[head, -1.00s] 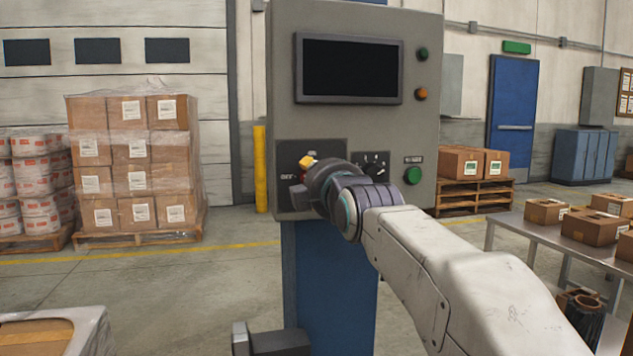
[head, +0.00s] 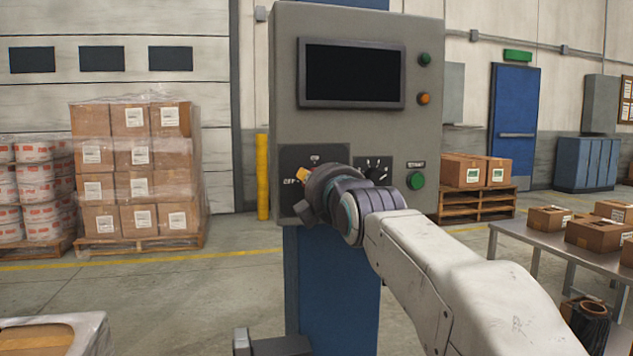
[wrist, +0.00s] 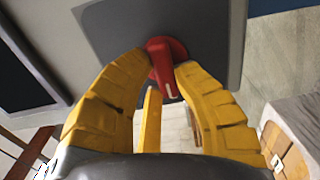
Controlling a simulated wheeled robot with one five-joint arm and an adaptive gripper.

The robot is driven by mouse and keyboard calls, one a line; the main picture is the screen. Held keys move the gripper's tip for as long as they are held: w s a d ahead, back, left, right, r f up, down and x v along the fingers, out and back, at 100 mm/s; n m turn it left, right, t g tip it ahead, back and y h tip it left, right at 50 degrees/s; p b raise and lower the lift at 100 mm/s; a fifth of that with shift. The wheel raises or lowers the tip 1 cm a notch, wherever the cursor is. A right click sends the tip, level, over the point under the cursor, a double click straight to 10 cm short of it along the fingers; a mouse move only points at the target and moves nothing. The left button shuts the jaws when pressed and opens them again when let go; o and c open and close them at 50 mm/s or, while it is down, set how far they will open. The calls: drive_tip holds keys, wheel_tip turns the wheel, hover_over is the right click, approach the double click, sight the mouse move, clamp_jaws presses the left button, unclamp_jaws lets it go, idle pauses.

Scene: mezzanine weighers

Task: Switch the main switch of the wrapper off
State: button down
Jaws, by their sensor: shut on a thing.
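The wrapper's main switch is a red rotary knob (wrist: 164,72) with a pale mark on its handle. It sits on a dark plate (head: 341,150) low on the grey control cabinet (head: 350,22). In the wrist view the yellow fingers of my gripper (wrist: 165,66) are closed on both sides of the knob's handle. In the head view my gripper (head: 302,175) is against the plate, and my wrist hides the knob. An OFF label (head: 291,181) shows at the left of the plate and another label (head: 315,159) above; I cannot tell exactly where the handle points.
A selector dial (head: 376,170) and a green button (head: 417,181) are right of my wrist. A dark screen (head: 352,74) is above. A table with boxes (head: 548,243) stands at right, wrapped pallet boxes (head: 133,165) at left.

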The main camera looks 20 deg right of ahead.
drive_tip(key=c, duration=0.9)
unclamp_jaws()
drive_tip(key=shift+c, duration=0.2)
drive_tip(key=s, duration=1.2)
drive_tip(key=shift+d, duration=0.1)
